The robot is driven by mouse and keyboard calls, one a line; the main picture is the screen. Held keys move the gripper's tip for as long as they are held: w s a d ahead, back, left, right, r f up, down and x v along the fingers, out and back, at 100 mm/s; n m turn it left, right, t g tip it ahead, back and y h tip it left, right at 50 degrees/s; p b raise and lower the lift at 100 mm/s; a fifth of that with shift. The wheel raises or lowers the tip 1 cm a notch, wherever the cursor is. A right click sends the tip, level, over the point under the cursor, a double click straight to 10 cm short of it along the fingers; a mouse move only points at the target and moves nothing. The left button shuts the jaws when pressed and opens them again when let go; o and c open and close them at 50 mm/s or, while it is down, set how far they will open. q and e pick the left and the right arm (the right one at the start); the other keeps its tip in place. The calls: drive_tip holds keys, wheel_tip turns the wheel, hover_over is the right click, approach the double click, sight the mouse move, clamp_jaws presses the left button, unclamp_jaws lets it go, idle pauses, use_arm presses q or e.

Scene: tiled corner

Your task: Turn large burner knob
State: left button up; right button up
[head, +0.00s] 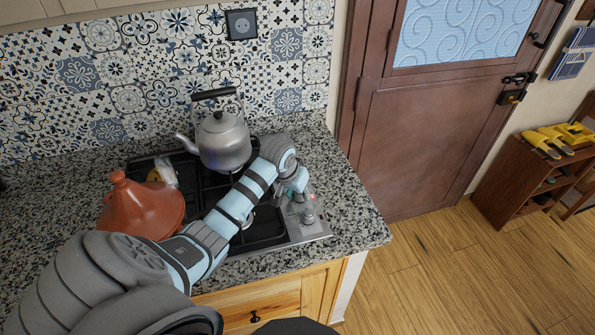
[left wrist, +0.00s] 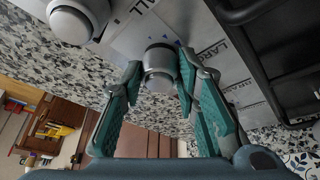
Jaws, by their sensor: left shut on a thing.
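The stove's control panel (head: 313,229) is a grey metal strip at the right side of the cooktop. My left gripper (head: 297,191) reaches over the stove to this panel. In the left wrist view its teal-padded fingers (left wrist: 158,82) are on either side of a round silver knob (left wrist: 159,63) and shut on it. Partly hidden lettering beside this knob seems to read "LARGE". A second silver knob (left wrist: 72,22) is at the upper left, outside the fingers. In the head view, a knob (head: 308,216) shows just below the gripper. My right gripper is not in view.
A grey kettle (head: 221,142) stands on the back of the cooktop, close to my left forearm. A brown tagine (head: 140,208) stands at the left, beside the arm. Dark grates (head: 262,232) lie under the arm. The granite counter (head: 355,215) right of the panel is clear.

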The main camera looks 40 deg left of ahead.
use_arm(q)
drive_tip(key=shift+d+r+n+y+p, duration=0.2)
drive_tip(key=shift+n+y+p, duration=0.1)
drive_tip(key=shift+n+p, duration=0.7)
drive_tip(key=shift+w+n+y+p, duration=0.1)
drive_tip(key=shift+n+y+p, duration=0.2)
drive_tip(key=shift+n+p, duration=0.35)
drive_tip(key=n, duration=0.2)
drive_tip(key=n+g+y, duration=0.1)
drive_tip(key=shift+w+f+n, duration=0.15)
drive_tip(key=shift+n, duration=0.2)
drive_tip(key=n, duration=0.2)
drive_tip(key=n+g+y, duration=0.1)
drive_tip(key=n, duration=0.1)
drive_tip(key=shift+w+n+g, duration=0.1)
drive_tip(key=shift+n+g, duration=0.2)
drive_tip(key=n+g, duration=0.1)
drive_tip(key=n, duration=0.1)
drive_tip(key=shift+n+y, duration=0.3)
drive_tip(key=shift+w+n+g+b, duration=0.1)
drive_tip(key=shift+n+g+b, duration=0.35)
drive_tip(key=shift+n, duration=0.45)
drive_tip(key=shift+n+g+b, duration=0.75)
drive_tip(key=shift+n+b, duration=0.7)
drive_tip(key=shift+n, duration=0.75)
